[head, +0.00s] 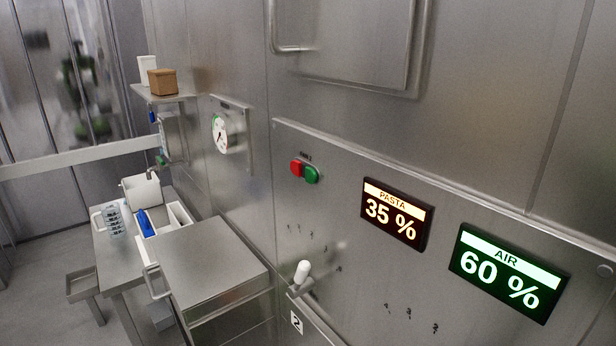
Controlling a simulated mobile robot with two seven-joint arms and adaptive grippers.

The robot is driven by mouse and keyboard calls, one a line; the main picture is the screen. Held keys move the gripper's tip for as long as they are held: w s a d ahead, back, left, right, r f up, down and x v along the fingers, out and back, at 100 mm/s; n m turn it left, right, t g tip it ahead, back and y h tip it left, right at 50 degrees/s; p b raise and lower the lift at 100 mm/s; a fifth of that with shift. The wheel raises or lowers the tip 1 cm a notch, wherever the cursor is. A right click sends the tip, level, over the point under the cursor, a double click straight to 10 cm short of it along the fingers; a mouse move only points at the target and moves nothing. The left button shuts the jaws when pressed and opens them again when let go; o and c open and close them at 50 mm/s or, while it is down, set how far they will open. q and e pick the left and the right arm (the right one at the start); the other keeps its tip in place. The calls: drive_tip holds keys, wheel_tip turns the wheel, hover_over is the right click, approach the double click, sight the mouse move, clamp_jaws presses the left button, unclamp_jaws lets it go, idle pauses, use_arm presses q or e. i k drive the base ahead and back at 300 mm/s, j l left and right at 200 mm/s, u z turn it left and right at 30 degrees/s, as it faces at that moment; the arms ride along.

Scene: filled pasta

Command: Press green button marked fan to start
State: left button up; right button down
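A green button (312,175) sits on the steel wall panel, near the middle of the head view. A red button (296,168) is directly to its left. A small dark label (305,156) is above the pair; its lettering is too small to read with certainty. Neither of my grippers shows in this view.
Right of the buttons are a PASTA display (396,212) reading 35 % and an AIR display (508,272) reading 60 %. A white-knobbed lever (302,271) sticks out below. A steel cabinet (200,262), a table (112,262) and a shelf (163,97) stand left.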

sight(311, 175)
drive_tip(key=j+z, duration=0.15)
drive_tip(key=j, duration=2.05)
